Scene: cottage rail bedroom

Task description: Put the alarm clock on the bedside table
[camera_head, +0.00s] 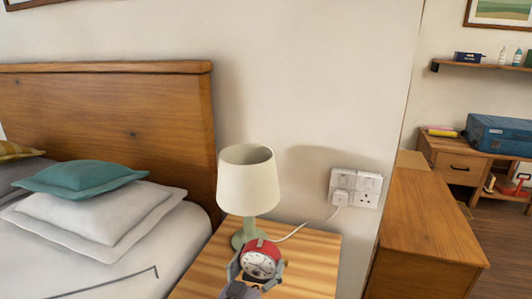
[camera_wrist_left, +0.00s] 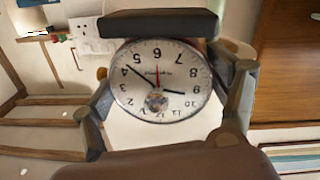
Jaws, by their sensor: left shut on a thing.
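The alarm clock (camera_head: 260,262), red with a round white dial, is in front of the lamp, over the bedside table (camera_head: 318,250) in the head view. My left gripper (camera_head: 254,276) is shut on it. In the left wrist view, the clock's dial (camera_wrist_left: 160,80) shows upside down between the two fingers (camera_wrist_left: 165,105). Whether the clock's base touches the wooden tabletop is hidden. My right gripper is in neither view.
A lamp with a cream shade (camera_head: 248,180) stands on the table just behind the clock. Its cable runs to a wall socket (camera_head: 354,188). The bed (camera_head: 160,240) is at the left and a wooden cabinet (camera_head: 430,225) at the right. Bare tabletop shows right of the clock.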

